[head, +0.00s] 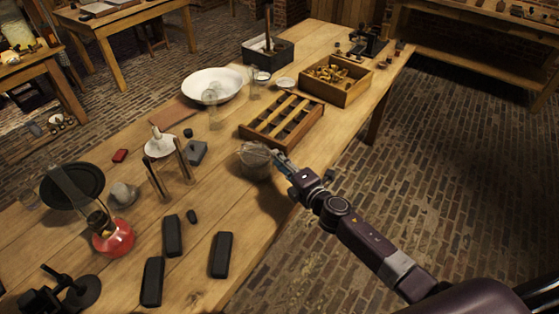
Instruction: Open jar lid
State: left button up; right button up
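A squat jar (257,172) with a paler rounded top (254,153) stands upright near the right edge of the long wooden table. I cannot tell whether that top is a separate lid. My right gripper (277,158) reaches in from the lower right, with its fingers at the right side of the jar's top. The fingers are small and partly merge with the jar, so their opening and any contact are unclear. My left gripper is not in view.
A slatted wooden rack (282,121) stands just behind the jar. Black blocks (221,255) lie in front, and a red-based burner (112,238) stands at left. A white bowl (212,86) and a wooden box (337,81) are farther back. The table (325,42) ends just right of the jar.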

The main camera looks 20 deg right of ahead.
grip_shut()
dwell(0.3)
